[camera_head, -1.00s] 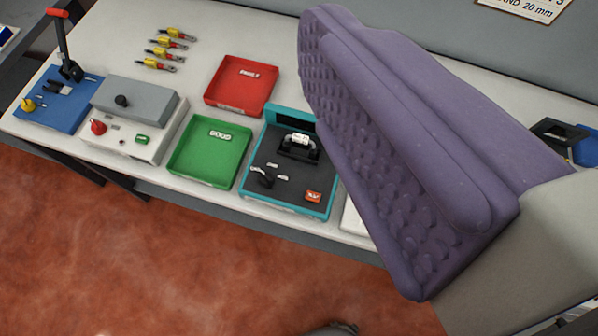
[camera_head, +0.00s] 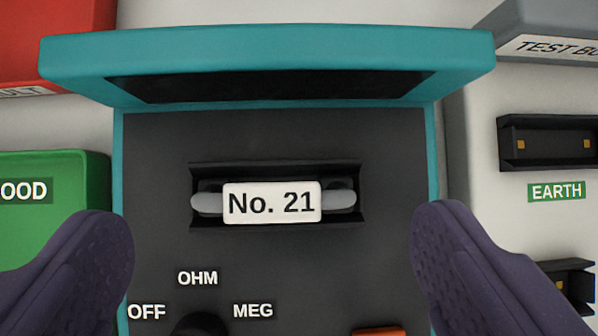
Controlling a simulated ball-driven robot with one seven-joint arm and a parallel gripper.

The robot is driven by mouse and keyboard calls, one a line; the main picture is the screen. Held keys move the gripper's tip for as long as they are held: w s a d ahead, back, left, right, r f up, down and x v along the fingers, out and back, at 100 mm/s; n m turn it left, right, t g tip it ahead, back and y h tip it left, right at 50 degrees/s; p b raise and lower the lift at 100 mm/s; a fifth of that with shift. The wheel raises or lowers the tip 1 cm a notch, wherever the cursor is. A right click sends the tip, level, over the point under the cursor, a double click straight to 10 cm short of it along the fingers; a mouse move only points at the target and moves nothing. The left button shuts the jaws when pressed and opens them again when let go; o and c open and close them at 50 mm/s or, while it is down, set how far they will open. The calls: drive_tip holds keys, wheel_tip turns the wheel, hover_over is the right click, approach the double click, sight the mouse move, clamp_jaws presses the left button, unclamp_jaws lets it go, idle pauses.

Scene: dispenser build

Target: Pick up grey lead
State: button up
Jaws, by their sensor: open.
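The grey lead (camera_head: 206,203) lies level in a black cradle (camera_head: 275,171) on the dark face of the teal tester (camera_head: 268,52). A white tag (camera_head: 272,203) reading "No. 21" covers its middle, so only its rounded grey ends show. My gripper (camera_head: 272,245) is open, with one purple finger at the lower left and one at the lower right. The lead is between and a little beyond the fingertips in the picture. Neither finger touches it.
The tester's raised teal lid stands behind the cradle. A dial (camera_head: 199,325) marked OFF, OHM and MEG and an orange button (camera_head: 379,331) are in front. The green tray (camera_head: 60,167) and red tray (camera_head: 55,40) are left; a test box (camera_head: 555,35) and EARTH socket (camera_head: 548,142) are right.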

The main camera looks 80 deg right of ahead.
sight(273, 205)
drive_tip(key=b+x, duration=0.2)
drive_tip(key=x, duration=0.4)
drive_tip(key=shift+f, duration=0.3)
drive_tip(key=shift+r, duration=0.1)
drive_tip(key=c, duration=1.2)
drive_tip(key=shift+r, duration=0.1)
